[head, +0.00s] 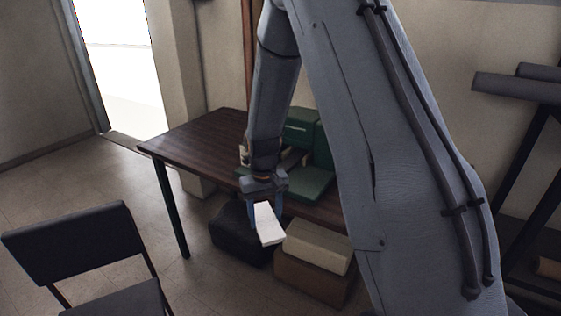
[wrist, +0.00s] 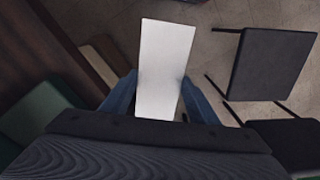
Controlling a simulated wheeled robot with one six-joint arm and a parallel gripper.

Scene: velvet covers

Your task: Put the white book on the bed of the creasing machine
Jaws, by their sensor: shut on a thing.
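The white book (head: 268,224) is held in my gripper (head: 266,204), in front of the table's front edge and above the floor. In the wrist view the white book (wrist: 165,65) stands out between the two blue fingers of my gripper (wrist: 160,98), which are shut on it. The green creasing machine (head: 302,180) sits on the dark wooden table (head: 185,145), behind and to the right of my gripper. Its bed shows as a green flat part low on the machine. My arm hides part of the machine and the table's right side.
A black chair (head: 75,245) stands at the front left; it also shows in the wrist view (wrist: 265,65). A black bag or box (head: 235,236) and a cream-topped brown box (head: 315,255) lie on the floor below the table. A dark rack (head: 530,100) stands at the right. The table's left part is clear.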

